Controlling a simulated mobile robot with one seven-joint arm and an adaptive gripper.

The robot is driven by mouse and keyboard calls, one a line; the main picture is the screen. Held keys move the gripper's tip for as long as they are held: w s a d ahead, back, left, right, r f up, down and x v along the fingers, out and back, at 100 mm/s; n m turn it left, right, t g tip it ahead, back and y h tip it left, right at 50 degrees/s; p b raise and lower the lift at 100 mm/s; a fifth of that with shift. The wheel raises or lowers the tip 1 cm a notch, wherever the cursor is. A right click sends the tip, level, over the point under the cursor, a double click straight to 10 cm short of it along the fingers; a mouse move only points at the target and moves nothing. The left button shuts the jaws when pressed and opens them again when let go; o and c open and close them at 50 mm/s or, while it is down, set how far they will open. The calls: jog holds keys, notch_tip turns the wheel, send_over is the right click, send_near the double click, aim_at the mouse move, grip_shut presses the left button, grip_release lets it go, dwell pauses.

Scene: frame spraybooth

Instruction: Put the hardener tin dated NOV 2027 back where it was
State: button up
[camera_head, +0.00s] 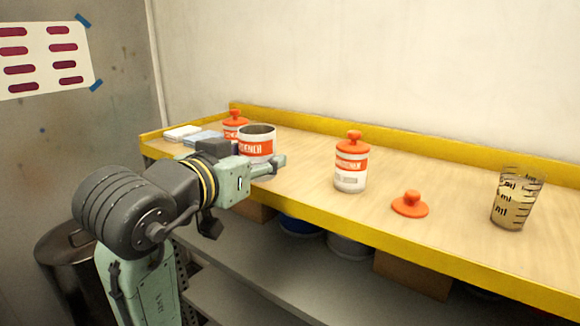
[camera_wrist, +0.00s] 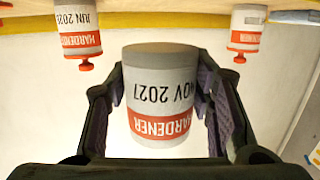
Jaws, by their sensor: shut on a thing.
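The hardener tin dated NOV 2027 (camera_wrist: 160,65) is white with a red band and is held between the two fingers of my gripper (camera_wrist: 158,92). The wrist view shows it upside down. In the head view the same tin (camera_head: 257,148) is open-topped and upright near the left end of the bench, with my gripper (camera_head: 262,166) shut around it. I cannot tell whether its base touches the bench. An orange lid with a knob (camera_head: 410,204) lies loose on the bench, right of centre.
A lidded hardener tin (camera_head: 350,168), apparently dated JUN 2028 (camera_wrist: 78,20), stands mid-bench. Another lidded tin (camera_head: 236,122) stands behind the held one, near folded cloths (camera_head: 183,132). A measuring cup (camera_head: 516,200) stands at right. The yellow-edged bench (camera_head: 300,150) is clear between the tins.

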jog(key=p, duration=0.3)
send_over(286, 168)
jog(key=shift+f, duration=2.45)
jog(key=shift+f, duration=0.2)
jog(key=o, duration=1.3)
jog(key=shift+r, duration=0.3)
jog(key=b+v, duration=0.1)
jog(key=v, duration=1.1)
jog(key=shift+b, duration=0.35)
